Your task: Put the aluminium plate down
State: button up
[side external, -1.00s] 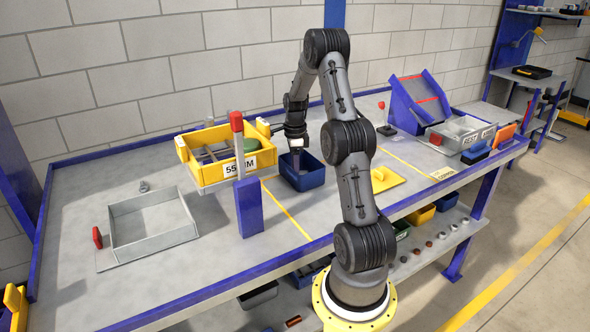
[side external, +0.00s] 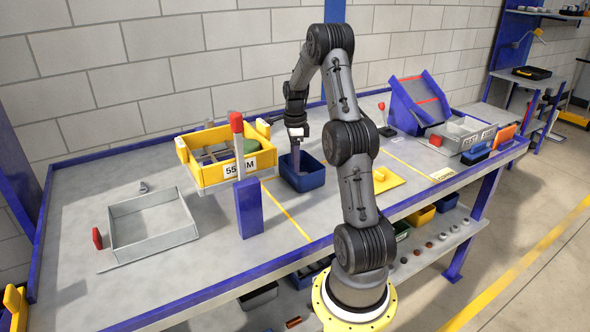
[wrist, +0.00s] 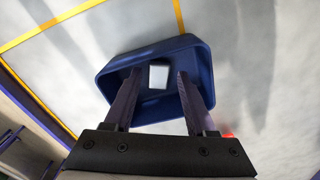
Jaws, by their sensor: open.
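The aluminium plate is a small pale grey-white block (wrist: 158,76) lying inside the blue bin, on its floor as far as I can tell. In the side view the plate is hidden by the bin walls and my fingers. My gripper (side external: 296,168) points down at the bin. In the wrist view my gripper (wrist: 158,82) is open, with one finger on each side of the plate and visible gaps between.
An empty grey tray (side external: 150,240) lies farther left. A yellow plate with a handle (side external: 387,178) and a blue sloped chute (side external: 418,105) are on the right.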

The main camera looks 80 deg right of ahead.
notch_tip(320, 180, up, 8)
jog(key=shift+r, duration=0.25)
dwell(0.5)
jog(key=w+r+n+t+h, duration=0.2)
jog(key=w+r+n+h, duration=0.45)
jog(key=w+r, duration=0.3)
jog(key=w+a+r+n+t, duration=0.25)
jog(key=a+r+n, duration=0.25)
jog(key=a, duration=0.5)
jog(key=w+a+r+n+t, duration=0.2)
jog(key=a+r+n+t, duration=0.15)
jog(key=a+n, duration=0.45)
jog(key=s+a+r+n+y, duration=0.2)
jog(key=s+a, duration=0.1)
jog(key=a, duration=0.8)
jog(key=s+a+f+n+g+y, duration=0.1)
jog(key=s+a+f+n+y, duration=0.1)
jog(key=s+a+f+n, duration=0.3)
jog(key=s+a+f+n+g+y, duration=0.1)
jog(key=s+a+f+n+y, duration=0.1)
jog(key=s+a+f+n, duration=0.3)
jog(key=s+f, duration=0.3)
jog(key=s, duration=0.4)
jog(key=shift+s+a, duration=0.2)
jog(key=shift+a, duration=0.2)
